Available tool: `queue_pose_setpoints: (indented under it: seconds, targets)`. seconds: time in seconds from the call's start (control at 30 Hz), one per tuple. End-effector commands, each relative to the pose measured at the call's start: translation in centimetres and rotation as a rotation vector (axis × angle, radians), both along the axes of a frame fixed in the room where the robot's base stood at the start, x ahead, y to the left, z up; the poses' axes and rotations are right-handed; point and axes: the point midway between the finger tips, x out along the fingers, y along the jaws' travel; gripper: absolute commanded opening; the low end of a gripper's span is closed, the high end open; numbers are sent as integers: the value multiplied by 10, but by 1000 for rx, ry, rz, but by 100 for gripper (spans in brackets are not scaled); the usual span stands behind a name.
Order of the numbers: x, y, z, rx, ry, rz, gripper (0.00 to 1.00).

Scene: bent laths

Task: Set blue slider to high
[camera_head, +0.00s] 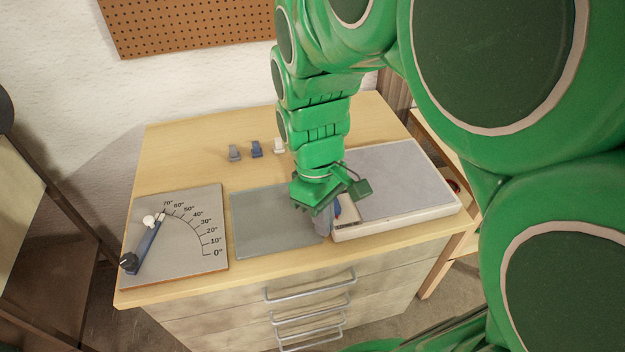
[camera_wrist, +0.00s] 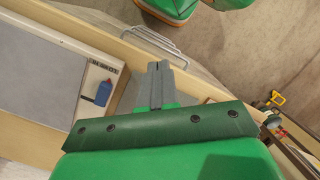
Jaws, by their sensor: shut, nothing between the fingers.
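A blue knob (camera_wrist: 104,93), which looks like the blue slider, sits on the pale edge strip of a white-framed grey panel (camera_wrist: 45,75), beside small dark lettering too blurred to read. In the head view the panel (camera_head: 405,185) lies at the right of the worktop, and a bit of blue (camera_head: 337,208) shows beside my gripper. My gripper (camera_head: 323,232) is shut and empty, pointing down at the panel's left edge. In the wrist view its fingertips (camera_wrist: 158,66) are together, right of the knob and apart from it in the picture. My arm hides part of the strip.
A grey mat (camera_head: 270,225) lies left of my gripper. An angle board (camera_head: 190,250) with a blue pivoting arm (camera_head: 148,245) stands farther left. Drawer handles (camera_head: 310,288) project at the front.

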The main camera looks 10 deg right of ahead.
Motion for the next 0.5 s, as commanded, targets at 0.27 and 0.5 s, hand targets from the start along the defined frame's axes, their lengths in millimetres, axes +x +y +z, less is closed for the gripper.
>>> queue_pose_setpoints:
  seconds: [0.27,0.5]
  targets:
    - [53,5,-9,-67,-9,305,0]
    - [100,18,-16,-134,-8,587,0]
